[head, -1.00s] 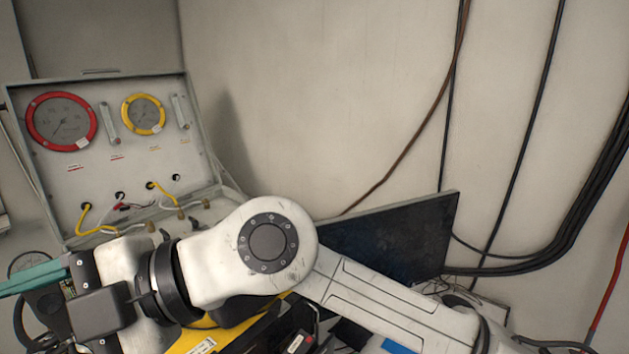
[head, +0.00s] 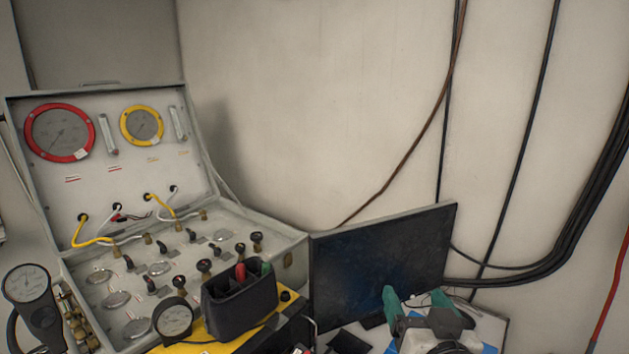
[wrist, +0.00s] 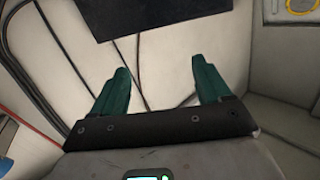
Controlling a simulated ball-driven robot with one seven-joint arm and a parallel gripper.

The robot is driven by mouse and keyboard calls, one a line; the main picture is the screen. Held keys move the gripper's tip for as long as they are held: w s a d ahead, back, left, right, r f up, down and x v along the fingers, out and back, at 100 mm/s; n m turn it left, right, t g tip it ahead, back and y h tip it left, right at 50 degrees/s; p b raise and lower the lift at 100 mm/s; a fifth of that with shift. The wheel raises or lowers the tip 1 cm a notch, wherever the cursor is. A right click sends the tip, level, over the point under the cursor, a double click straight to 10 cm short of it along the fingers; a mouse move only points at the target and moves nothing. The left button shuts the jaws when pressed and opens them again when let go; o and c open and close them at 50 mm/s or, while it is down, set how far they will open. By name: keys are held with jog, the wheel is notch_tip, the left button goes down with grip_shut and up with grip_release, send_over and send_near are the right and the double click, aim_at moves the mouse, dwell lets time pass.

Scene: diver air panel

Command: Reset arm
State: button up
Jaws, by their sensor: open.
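My gripper (head: 420,298) is at the lower right of the head view, in front of the bottom right part of the dark monitor. Its two green fingers point up and stand apart, with nothing between them. In the wrist view my gripper (wrist: 160,85) also shows its green fingers spread and empty, with the wall and black cables beyond. The diver air panel (head: 190,205) is an open grey case at the left, well apart from my gripper. Its lid holds a red-rimmed gauge (head: 60,133) and a yellow-rimmed gauge (head: 142,125).
The dark monitor (head: 375,262) stands right of the panel. A black pouch (head: 240,305) with tools and a round gauge (head: 173,321) sit before the panel. A handheld gauge (head: 30,290) is at far left. Black cables (head: 520,140) hang on the right wall. The upper middle is clear.

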jog(key=s+d+f+g+b, duration=0.3)
jog(key=s+f+g, duration=0.2)
jog(key=s+f, duration=0.6)
jog(key=s+d+f+g+b, duration=0.3)
jog(key=s+f, duration=0.9)
jog(key=f, duration=0.5)
jog(key=s+d+f+g+b, duration=0.4)
jog(key=s+f+g, duration=0.4)
jog(key=s+f, duration=0.3)
notch_tip(320, 180, down, 3)
jog(key=shift+s+d+r+n+h, duration=0.1)
jog(key=shift+s+d+n+h, duration=0.2)
jog(key=shift+d, duration=0.45)
jog(key=shift+w, duration=0.15)
jog(key=shift+c, duration=0.2)
